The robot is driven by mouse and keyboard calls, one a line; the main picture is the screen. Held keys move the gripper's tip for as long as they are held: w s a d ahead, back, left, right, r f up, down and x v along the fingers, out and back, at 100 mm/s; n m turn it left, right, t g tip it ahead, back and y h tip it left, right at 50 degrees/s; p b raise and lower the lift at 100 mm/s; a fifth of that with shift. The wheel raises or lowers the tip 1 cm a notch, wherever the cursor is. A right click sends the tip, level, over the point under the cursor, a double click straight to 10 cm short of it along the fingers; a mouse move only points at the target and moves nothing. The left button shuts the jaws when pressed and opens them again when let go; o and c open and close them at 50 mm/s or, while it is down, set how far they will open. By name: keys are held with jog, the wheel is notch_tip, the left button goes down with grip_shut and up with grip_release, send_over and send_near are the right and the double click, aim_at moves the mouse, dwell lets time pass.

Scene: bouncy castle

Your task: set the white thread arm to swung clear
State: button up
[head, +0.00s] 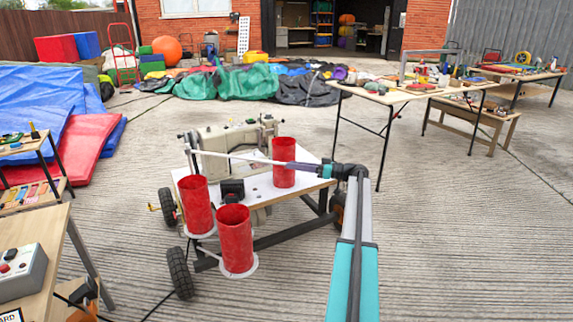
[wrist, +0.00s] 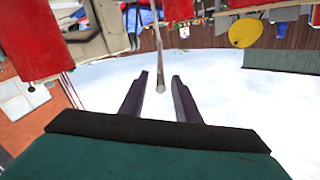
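The white thread arm (head: 232,155) is a thin pale rod in the head view. It runs from the left side of the cart across the front of the sewing machine (head: 230,138) toward my gripper (head: 295,166). In the wrist view, the thread arm (wrist: 158,45) comes down from the top, and its free end lies between the two fingers of my gripper (wrist: 160,78). The fingers are apart, with a gap visible on both sides of the rod. Whether either finger touches it cannot be told.
A work table (head: 400,96) stands at the back right. A control box (head: 22,272) sits on a table at the left front. Concrete is clear at right.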

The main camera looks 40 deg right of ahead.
jog(key=v, duration=0.7)
jog(key=shift+p, duration=0.4)
jog(key=shift+f, duration=0.1)
